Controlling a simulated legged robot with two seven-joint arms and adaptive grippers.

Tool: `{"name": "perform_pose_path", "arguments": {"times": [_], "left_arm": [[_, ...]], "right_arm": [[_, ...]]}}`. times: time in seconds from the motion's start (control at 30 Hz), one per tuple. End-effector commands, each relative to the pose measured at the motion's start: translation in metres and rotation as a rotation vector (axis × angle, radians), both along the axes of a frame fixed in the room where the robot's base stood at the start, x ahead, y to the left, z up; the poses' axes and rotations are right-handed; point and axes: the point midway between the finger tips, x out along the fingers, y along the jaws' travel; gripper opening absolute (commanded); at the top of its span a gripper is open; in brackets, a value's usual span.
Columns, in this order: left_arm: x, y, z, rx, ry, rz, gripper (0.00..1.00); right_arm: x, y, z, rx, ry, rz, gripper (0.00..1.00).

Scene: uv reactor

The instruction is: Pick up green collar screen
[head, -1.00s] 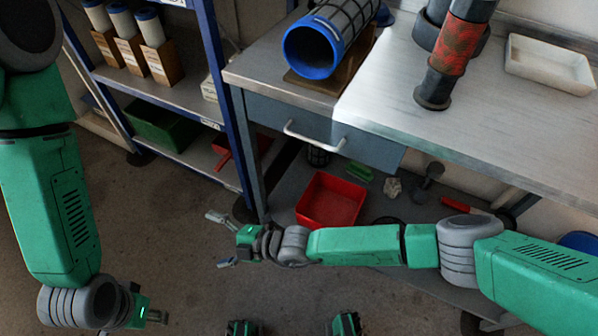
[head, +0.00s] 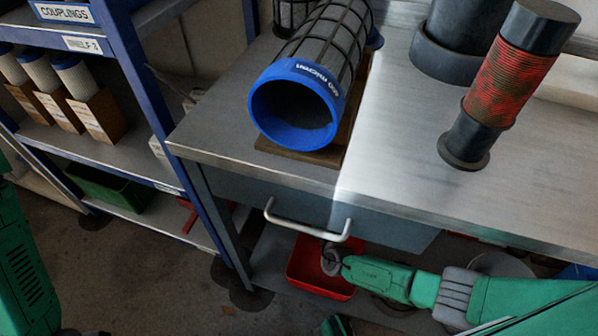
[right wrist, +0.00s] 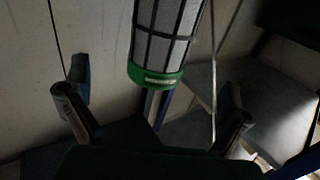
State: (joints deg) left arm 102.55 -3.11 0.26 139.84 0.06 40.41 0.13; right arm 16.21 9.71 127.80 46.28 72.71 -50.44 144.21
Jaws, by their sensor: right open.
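In the right wrist view, a cylindrical screen with a dark grid over pale mesh and a green collar (right wrist: 156,77) hangs down from the top edge, its upper part cut off. My right gripper (right wrist: 155,98) is open and empty, its fingers apart to either side below the collar, not visibly touching it. In the head view my right forearm comes in from the right, its wrist at the red bin below the drawer; the fingers cannot be made out there. I cannot find the green-collared screen in the head view. My left gripper is out of view.
A blue-collared screen (head: 296,100) lies on a wooden cradle on the bench (head: 390,165). A red-and-black cylinder (head: 500,80) stands right of it. The drawer handle (head: 305,225) juts out just above my right wrist. A blue-framed shelf (head: 130,95) holds boxed cylinders at left.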

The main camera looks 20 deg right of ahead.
Motion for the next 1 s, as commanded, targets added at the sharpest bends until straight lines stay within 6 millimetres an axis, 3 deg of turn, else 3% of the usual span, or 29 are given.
{"name": "perform_pose_path", "arguments": {"times": [0.3,0.57,0.83,1.0], "left_arm": [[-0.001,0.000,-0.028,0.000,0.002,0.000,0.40],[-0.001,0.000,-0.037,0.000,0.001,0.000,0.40],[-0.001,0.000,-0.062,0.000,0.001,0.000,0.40],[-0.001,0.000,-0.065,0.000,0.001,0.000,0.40]], "right_arm": [[0.062,0.002,-0.003,-0.003,-0.002,0.003,1.00],[0.083,0.002,-0.001,-0.001,-0.001,0.003,1.00],[0.121,0.002,-0.005,-0.002,-0.001,0.002,1.00],[0.130,0.002,-0.003,-0.003,0.001,0.004,1.00]]}}
